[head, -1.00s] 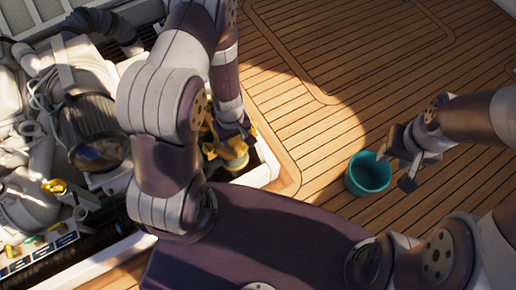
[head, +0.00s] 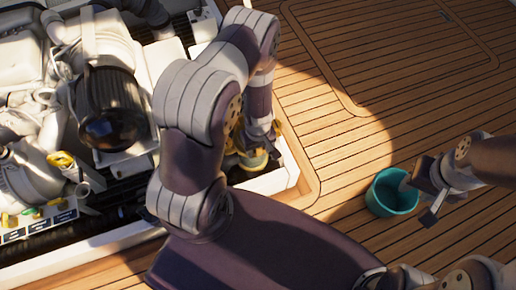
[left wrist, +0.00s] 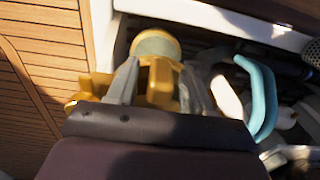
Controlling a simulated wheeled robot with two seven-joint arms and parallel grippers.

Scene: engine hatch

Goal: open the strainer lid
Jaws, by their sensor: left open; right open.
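The strainer (head: 252,160), brass-coloured with a pale round end, sits at the edge of the engine hatch, partly hidden by my left arm. My left gripper (head: 262,146) is at the strainer. In the left wrist view its open fingers (left wrist: 155,88) stand on either side of the strainer's brass part (left wrist: 160,82), with the pale round end (left wrist: 156,44) just beyond. I cannot tell whether the fingers touch it. My right gripper (head: 424,202) is open and empty at the right rim of the teal bucket.
The teal bucket (head: 378,200) stands on the wooden deck (head: 340,150) to the right. The white hatch frame (head: 285,180) borders the strainer. Engine parts and hoses (head: 105,110) fill the left. A light-blue hose or handle (left wrist: 265,100) shows beside my left gripper. The upper right deck is clear.

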